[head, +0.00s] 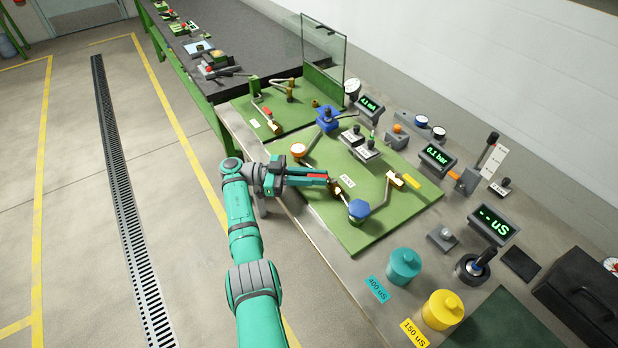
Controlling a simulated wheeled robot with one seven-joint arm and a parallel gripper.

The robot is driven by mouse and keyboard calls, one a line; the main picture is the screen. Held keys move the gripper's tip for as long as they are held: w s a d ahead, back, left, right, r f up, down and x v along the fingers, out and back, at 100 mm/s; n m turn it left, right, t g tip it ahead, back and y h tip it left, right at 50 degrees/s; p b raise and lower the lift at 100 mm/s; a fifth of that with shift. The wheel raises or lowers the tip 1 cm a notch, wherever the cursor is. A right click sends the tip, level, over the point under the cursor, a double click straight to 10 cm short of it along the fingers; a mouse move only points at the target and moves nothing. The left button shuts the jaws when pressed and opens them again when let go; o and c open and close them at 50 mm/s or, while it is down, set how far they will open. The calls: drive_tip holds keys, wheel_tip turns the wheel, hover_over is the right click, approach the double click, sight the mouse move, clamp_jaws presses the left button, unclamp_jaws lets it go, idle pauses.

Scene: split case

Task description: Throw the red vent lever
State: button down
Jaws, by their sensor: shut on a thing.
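My gripper (322,180) is at the left edge of the near green board, its fingers reaching right over the board. It is shut on the red vent lever (317,176), whose red part shows between the fingers. The lever's base is partly hidden by the fingers. A small brass and brown fitting (346,184) sits right at the fingertips, on the pipe run leading to a blue hexagonal part (359,210).
Teal (403,265) and yellow (442,309) canisters stand in front. A clear shield (323,50) stands behind. The floor left is open.

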drive_tip(key=shift+d, duration=0.25)
drive_tip(key=c, duration=1.7)
unclamp_jaws()
drive_tip(key=shift+a, duration=0.1)
drive_tip(key=shift+a, duration=0.1)
